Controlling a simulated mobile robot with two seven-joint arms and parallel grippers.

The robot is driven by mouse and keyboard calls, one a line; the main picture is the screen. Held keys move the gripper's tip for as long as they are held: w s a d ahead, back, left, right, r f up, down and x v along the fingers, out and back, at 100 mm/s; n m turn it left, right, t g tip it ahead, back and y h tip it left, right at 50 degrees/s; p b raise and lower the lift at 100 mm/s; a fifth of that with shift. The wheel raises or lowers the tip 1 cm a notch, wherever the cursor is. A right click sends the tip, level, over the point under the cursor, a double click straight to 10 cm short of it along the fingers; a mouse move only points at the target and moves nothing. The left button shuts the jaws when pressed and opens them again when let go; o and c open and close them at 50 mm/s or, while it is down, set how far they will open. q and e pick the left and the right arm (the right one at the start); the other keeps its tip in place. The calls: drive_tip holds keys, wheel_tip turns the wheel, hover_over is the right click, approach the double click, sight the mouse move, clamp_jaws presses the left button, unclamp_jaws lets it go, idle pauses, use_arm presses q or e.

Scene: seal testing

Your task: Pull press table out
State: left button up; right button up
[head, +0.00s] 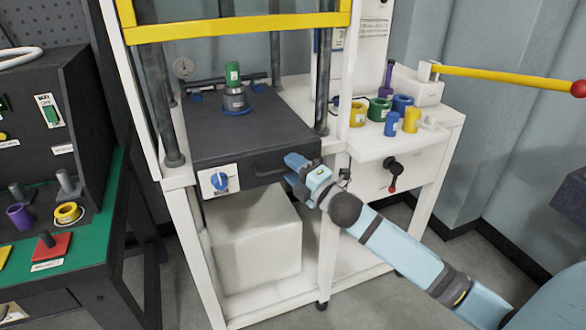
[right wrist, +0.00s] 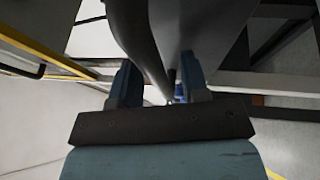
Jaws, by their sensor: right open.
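The press table (head: 195,131) is a dark grey slab in the white press frame, with a dark handle (head: 268,171) on its front face. A blue knob on a white plate (head: 219,181) is at the left of that face. A green-topped piece (head: 233,88) stands on the table. My right gripper (head: 294,168) is at the right end of the front face, close to the handle. In the right wrist view its open fingers (right wrist: 160,85) stand on either side of a dark bar; contact cannot be told. My left gripper is not in view.
A white side table (head: 440,125) with several coloured rings stands at the right, below a yellow lever (head: 500,75) with a red ball. A green-topped bench (head: 95,220) is at the left. A pale box (head: 255,240) sits below the press. The floor in front is clear.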

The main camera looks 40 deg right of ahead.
drive_tip(key=shift+w, duration=0.15)
clamp_jaws()
drive_tip(key=shift+a, duration=0.1)
